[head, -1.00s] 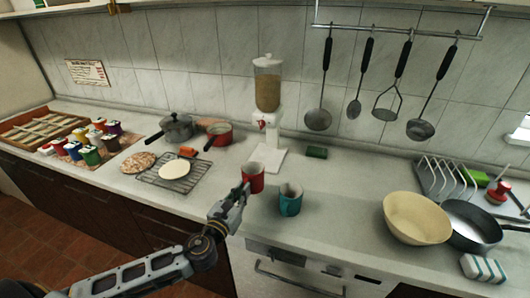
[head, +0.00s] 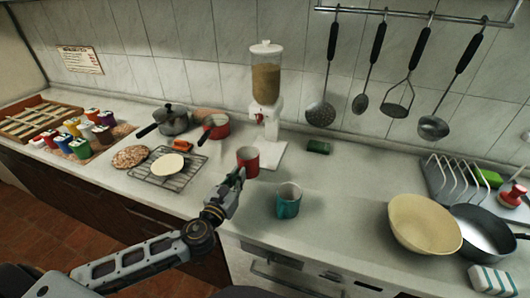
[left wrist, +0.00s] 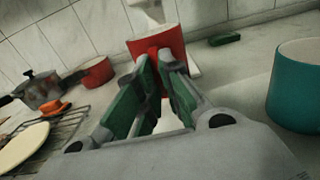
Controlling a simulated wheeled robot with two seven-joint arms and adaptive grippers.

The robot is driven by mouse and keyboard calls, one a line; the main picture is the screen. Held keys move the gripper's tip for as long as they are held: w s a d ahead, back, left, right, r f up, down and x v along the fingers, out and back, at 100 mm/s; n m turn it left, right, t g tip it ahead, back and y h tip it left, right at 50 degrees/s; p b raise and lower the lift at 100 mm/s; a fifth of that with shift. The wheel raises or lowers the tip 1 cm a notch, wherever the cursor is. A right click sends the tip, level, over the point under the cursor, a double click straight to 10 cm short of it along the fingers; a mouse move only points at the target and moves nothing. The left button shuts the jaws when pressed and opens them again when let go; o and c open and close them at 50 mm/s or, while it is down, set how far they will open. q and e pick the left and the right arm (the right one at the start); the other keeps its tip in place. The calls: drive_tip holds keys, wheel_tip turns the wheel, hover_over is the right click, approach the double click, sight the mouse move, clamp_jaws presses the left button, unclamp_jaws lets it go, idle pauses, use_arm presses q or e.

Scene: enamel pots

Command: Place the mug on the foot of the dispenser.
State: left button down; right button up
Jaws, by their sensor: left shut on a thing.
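A red mug (head: 248,161) is held in my left gripper (head: 239,178), just in front and to the left of the dispenser. It also shows in the left wrist view (left wrist: 156,43), with the green-padded fingers closed on its near side. The dispenser (head: 266,82) is a clear, grain-filled container on a white stand against the wall. Its flat white foot (head: 272,156) shows just right of the red mug, which hides part of it. I cannot tell the gap between mug and foot. A teal mug (head: 288,201) stands on the counter to the right. My right gripper is not seen.
A cooling rack (head: 167,168) with flatbreads, a grey pot (head: 172,120) and a red pan (head: 214,128) lie left. A green sponge (head: 318,147) lies right of the foot. A cream bowl (head: 424,224) is at the right. Counter between sponge and bowl is clear.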

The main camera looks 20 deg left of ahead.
sight(252, 154)
use_arm(q)
drive_tip(key=shift+w, duration=0.1)
drive_tip(key=shift+w+d+r+p, duration=0.1)
drive_tip(key=shift+w+p, duration=0.1)
drive_tip(key=shift+w, duration=1.9)
drive_tip(key=shift+w+d+p, duration=0.1)
drive_tip(key=shift+w+p, duration=0.05)
drive_tip(key=shift+w, duration=1.95)
drive_tip(key=shift+w+d, duration=0.15)
drive_tip(key=shift+w, duration=4.6)
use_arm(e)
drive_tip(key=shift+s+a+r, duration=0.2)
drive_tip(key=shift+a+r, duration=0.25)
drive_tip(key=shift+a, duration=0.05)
